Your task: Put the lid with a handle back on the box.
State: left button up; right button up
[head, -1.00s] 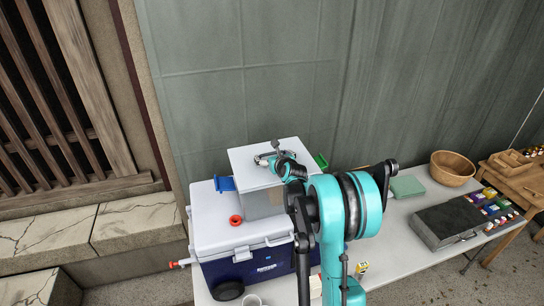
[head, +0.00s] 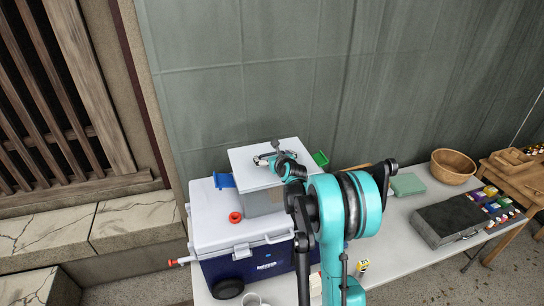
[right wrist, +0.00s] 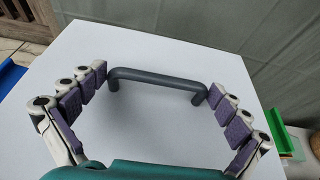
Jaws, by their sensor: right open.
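A pale lid (head: 243,157) lies on top of a grey box (head: 262,203), looking level and lined up with it. I cannot tell whether it is fully seated. Its dark grey bar handle (right wrist: 158,82) shows in the right wrist view, upright on the lid (right wrist: 150,130). My right gripper (head: 267,157) is over the lid. In the right wrist view its open fingers (right wrist: 158,86) stand on either side of the handle, near its two ends, not closed on it. My left gripper is not in view.
A white and blue cooler (head: 215,225) stands at the left end of the table, close to the box. A blue container (head: 225,181) and a green container (head: 320,158) flank the box. A wooden bowl (head: 453,165) and a dark grey case (head: 448,220) are at the right.

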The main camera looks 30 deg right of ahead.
jog(key=v, duration=1.2)
jog(key=s+a+f+n+b, duration=0.1)
jog(key=a+n+b, duration=0.1)
jog(key=a+n, duration=0.1)
jog(key=s+a+f+n+y+b, duration=0.1)
jog(key=a+f+n+b, duration=0.1)
jog(key=a, duration=0.1)
jog(key=s+a+f+n+g+b, duration=0.1)
jog(key=a+f+n+b, duration=0.1)
jog(key=a+n, duration=0.1)
jog(key=shift+s+n+y, duration=0.3)
jog(key=shift+s+y, duration=0.05)
jog(key=shift+y, duration=0.05)
jog(key=s+a+f+n+g+b, duration=0.1)
jog(key=s+a+f+n+b, duration=0.4)
jog(key=n, duration=0.5)
jog(key=s+a+f+n+g+y+b, duration=0.1)
jog(key=s+a+f+n+g+b, duration=0.1)
jog(key=s+a+f+n+b, duration=0.3)
jog(key=s+a+f+n+g+b, duration=0.2)
jog(key=s+a+f+n+b, duration=0.4)
jog(key=s+f+n, duration=0.6)
jog(key=s+n+b, duration=0.1)
jog(key=s+n, duration=0.1)
jog(key=n, duration=0.1)
